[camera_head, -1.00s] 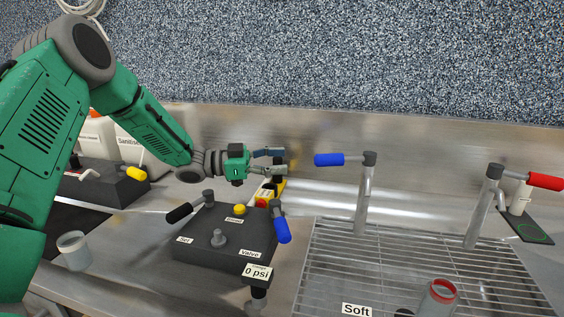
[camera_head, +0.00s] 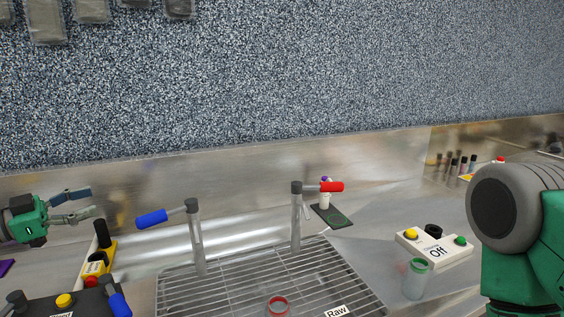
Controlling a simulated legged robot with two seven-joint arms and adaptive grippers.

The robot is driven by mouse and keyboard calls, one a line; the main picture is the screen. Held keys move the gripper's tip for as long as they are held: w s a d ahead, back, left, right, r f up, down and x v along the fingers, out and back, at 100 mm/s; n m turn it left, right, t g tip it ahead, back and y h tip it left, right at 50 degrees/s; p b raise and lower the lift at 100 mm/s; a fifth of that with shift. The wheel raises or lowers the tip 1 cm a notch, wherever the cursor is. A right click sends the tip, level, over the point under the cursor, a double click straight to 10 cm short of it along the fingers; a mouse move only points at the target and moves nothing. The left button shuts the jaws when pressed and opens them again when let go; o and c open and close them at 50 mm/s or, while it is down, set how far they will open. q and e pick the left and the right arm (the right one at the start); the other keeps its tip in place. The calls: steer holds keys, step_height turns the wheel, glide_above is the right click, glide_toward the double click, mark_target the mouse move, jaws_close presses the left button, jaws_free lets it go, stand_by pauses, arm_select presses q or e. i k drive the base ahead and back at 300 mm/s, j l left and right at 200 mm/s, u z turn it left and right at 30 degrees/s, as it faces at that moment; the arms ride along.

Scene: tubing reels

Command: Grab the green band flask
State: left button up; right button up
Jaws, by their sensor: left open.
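The green band flask (camera_head: 414,281) is a clear, cup-like vessel with a green band at its rim. It stands upright on the steel counter at the right, just in front of a white control box. My left gripper (camera_head: 90,203) is at the far left, open and empty, far from the flask. My right arm shows at the right edge, to the right of the flask; its gripper is out of view.
A wire rack (camera_head: 250,285) with a red-rimmed vessel (camera_head: 278,306) fills the front middle. Taps with a blue handle (camera_head: 152,219) and a red handle (camera_head: 331,187) rise beside it. The white box (camera_head: 434,249) carries buttons and an "Off" label.

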mark_target(418, 270)
steer(key=k+l, duration=0.8)
steer(key=l, duration=0.1)
